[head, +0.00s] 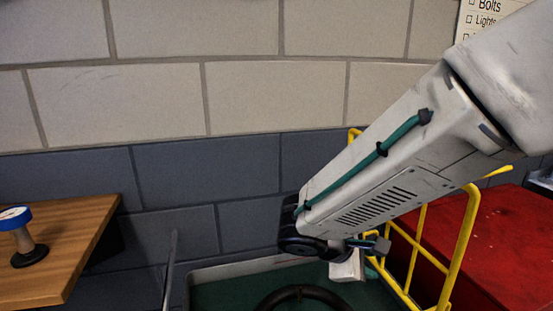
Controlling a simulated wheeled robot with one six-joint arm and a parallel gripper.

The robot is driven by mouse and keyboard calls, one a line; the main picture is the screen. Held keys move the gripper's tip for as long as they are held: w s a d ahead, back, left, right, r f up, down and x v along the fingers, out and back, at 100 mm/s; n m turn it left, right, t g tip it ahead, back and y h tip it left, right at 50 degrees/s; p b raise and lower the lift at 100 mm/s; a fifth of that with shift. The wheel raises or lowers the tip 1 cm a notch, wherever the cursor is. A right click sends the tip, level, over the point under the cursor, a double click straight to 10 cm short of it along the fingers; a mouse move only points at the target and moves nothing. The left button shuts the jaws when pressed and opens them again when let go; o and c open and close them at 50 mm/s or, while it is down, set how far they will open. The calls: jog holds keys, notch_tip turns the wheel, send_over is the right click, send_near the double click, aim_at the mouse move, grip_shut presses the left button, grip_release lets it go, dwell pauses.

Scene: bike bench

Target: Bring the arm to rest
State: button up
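My arm (385,165) reaches from the upper right down to the lower middle of the head view, with a green cable strapped along it. Its dark wrist joint (300,244) is at the lower end, above a green-floored tray. Parts that look like my gripper (350,264) show just beyond the wrist, partly hidden by the arm. I cannot make out the fingertips or whether anything is between them.
The green-floored tray (225,294) holds a black ring (302,292). A yellow wire rack (461,245) stands behind and beside my arm. A red box (510,245) is at right. A wooden bench (75,240) at left bears a blue-topped object (22,236). A block wall closes the back.

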jog(key=s+d+r+m+g+y, duration=0.2)
jog(key=s+d+r+m+y, duration=0.1)
jog(key=s+r+m+y, duration=0.8)
jog(key=s+d+f+m+h, duration=0.2)
jog(key=s+d, duration=0.3)
jog(key=s, duration=0.3)
jog(key=shift+s+d+f+m+g, duration=0.2)
jog(key=shift+d+f+m+g, duration=0.2)
jog(key=shift+m, duration=0.3)
